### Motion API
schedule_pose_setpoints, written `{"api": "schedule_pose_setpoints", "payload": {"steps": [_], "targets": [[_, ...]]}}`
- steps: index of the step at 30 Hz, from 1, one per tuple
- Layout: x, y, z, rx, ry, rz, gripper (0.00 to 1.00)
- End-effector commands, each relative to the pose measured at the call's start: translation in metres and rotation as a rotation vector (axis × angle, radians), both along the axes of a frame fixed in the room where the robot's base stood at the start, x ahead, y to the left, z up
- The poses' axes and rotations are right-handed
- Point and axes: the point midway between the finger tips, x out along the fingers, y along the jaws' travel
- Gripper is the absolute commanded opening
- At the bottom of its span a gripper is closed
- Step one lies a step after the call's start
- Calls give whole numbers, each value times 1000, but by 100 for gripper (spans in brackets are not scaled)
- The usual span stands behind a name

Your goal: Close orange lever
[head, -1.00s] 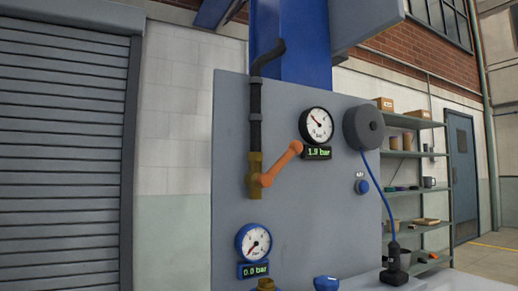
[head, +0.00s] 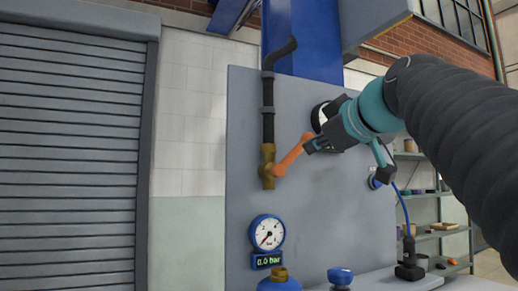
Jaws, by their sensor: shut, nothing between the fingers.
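The orange lever (head: 291,157) sits on a brass valve (head: 267,167) on the grey panel (head: 245,130). It slants up and to the right from the valve. My gripper (head: 308,146) is at the lever's upper right end, shut, with its fingertips touching or very near it; I cannot tell which. My arm comes in from the right. The upper gauge (head: 319,115) is mostly hidden behind my gripper, and its green readout is not visible.
A lower blue gauge (head: 266,232) reads 0.0 bar. A dark pipe (head: 268,95) runs up from the valve. A blue knob (head: 340,276) stands at the bottom. A blue cable (head: 404,212) hangs at right by the shelves (head: 440,235). A roller shutter (head: 70,165) is at left.

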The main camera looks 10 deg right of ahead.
Motion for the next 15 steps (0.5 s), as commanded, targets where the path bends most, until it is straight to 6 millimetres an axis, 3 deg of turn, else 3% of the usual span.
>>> {"api": "schedule_pose_setpoints", "payload": {"steps": [3, 6, 11, 15], "targets": [[-1, -3, 33, -70, -98, 24, 0], [-3, -3, 50, -108, -148, 36, 0], [-1, -1, 60, -131, -176, 44, 0], [14, 4, 60, -129, -175, 47, 0]]}}
